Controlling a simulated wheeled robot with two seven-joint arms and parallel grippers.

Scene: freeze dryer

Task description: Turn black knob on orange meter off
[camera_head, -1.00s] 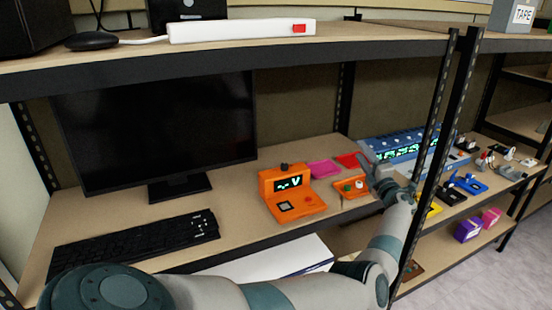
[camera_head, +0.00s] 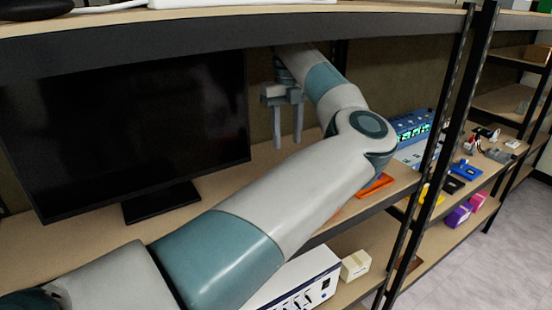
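The orange meter and its black knob are hidden behind my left arm, which crosses the picture from the lower left. A strip of orange (camera_head: 375,187) shows at the arm's right edge; I cannot tell whether it belongs to the meter or to the orange box beside it. My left gripper (camera_head: 288,145) hangs just right of the monitor, under the upper shelf, fingers pointing down. Its two fingers are apart with nothing between them. Its distance from the meter cannot be told. My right gripper is not in view.
The black monitor (camera_head: 130,125) stands close to the left of the gripper. The upper shelf edge (camera_head: 200,40) runs above it. A blue device (camera_head: 412,128) with a lit display stands to the right, and a dark shelf post (camera_head: 440,150) rises in front.

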